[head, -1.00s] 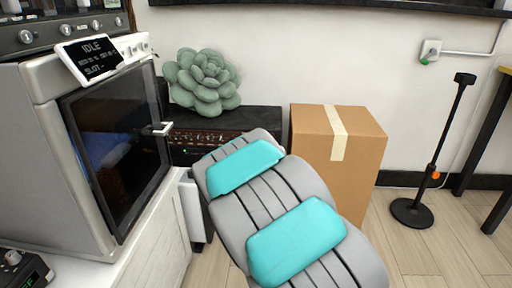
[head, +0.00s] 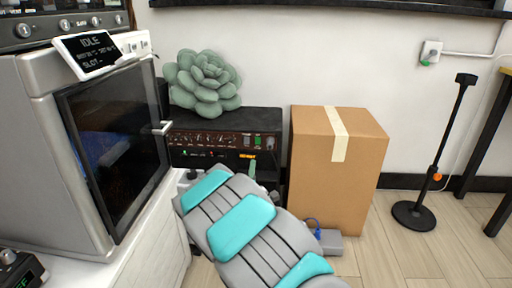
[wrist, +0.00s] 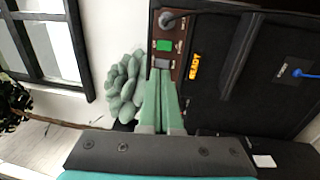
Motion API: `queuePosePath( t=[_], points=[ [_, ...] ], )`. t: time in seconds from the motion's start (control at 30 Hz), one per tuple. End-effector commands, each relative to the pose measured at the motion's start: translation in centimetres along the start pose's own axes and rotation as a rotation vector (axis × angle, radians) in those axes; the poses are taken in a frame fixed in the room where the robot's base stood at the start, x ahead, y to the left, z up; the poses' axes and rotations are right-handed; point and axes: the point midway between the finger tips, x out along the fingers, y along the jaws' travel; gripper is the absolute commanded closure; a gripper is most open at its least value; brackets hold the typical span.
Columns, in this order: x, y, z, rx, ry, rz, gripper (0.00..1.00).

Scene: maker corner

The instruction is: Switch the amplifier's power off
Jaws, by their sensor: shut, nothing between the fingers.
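The amplifier is a black box (head: 275,165) with a dark red control panel (head: 205,139) of knobs and switches. It stands against the wall behind my arm. In the wrist view, a lit green switch (wrist: 163,46) and a grey switch (wrist: 162,63) sit side by side at the panel's end. My gripper (wrist: 161,74) is shut and empty, its green fingertips right at the grey switch; I cannot tell if they touch. In the head view the fingers (head: 253,168) show below the panel's right end. My arm hides the amplifier's lower front.
A green succulent (head: 203,82) sits on top of the amplifier. A cardboard box (head: 335,165) stands close on its right. An oven-like machine (head: 120,140) with a display stands at left. A black stand (head: 415,213) is farther right on open floor.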

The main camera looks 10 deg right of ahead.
Motion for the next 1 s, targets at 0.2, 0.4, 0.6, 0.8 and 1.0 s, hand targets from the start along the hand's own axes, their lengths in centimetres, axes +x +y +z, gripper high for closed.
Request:
queuePosePath(
  t=[0.2,0.4,0.6,0.8,1.0],
  points=[
    [1.6,-0.1,0.2,0.001,-0.003,0.000,1.00],
    [4.9,-0.2,0.2,0.003,-0.004,-0.001,1.00],
    [8.1,-0.2,0.2,0.003,-0.003,-0.002,1.00],
    [11.1,-0.1,0.1,0.003,-0.002,0.001,1.00],
    [13.1,-0.2,0.1,0.002,-0.002,-0.003,1.00]
  ],
)
